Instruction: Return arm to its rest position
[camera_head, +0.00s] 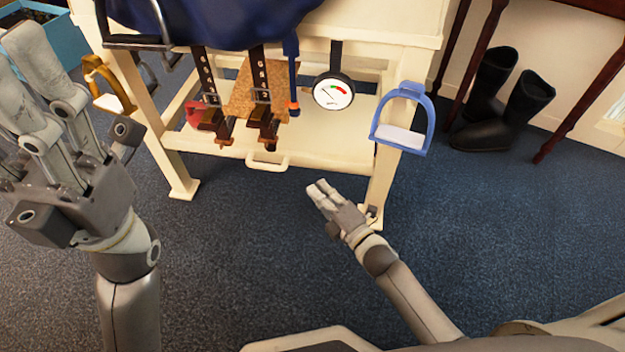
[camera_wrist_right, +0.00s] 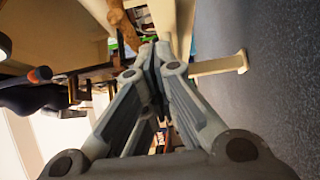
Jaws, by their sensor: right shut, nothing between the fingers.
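My right gripper (camera_head: 318,188) is low over the blue carpet, in front of the stand's right front leg. Its fingers are together and empty; in the right wrist view the fingertips (camera_wrist_right: 154,50) meet. My left gripper (camera_head: 28,45) is large and near at the left edge of the head view, fingers pointing up. Nothing visible hangs from either gripper.
A cream stand (camera_head: 340,140) carries a dark blue saddle (camera_head: 215,18), hanging straps with buckles and a round gauge (camera_head: 333,92). A blue stirrup (camera_head: 404,112) is at its right, a yellow stirrup (camera_head: 104,88) at its left. Black boots (camera_head: 505,105) stand behind. Front carpet is clear.

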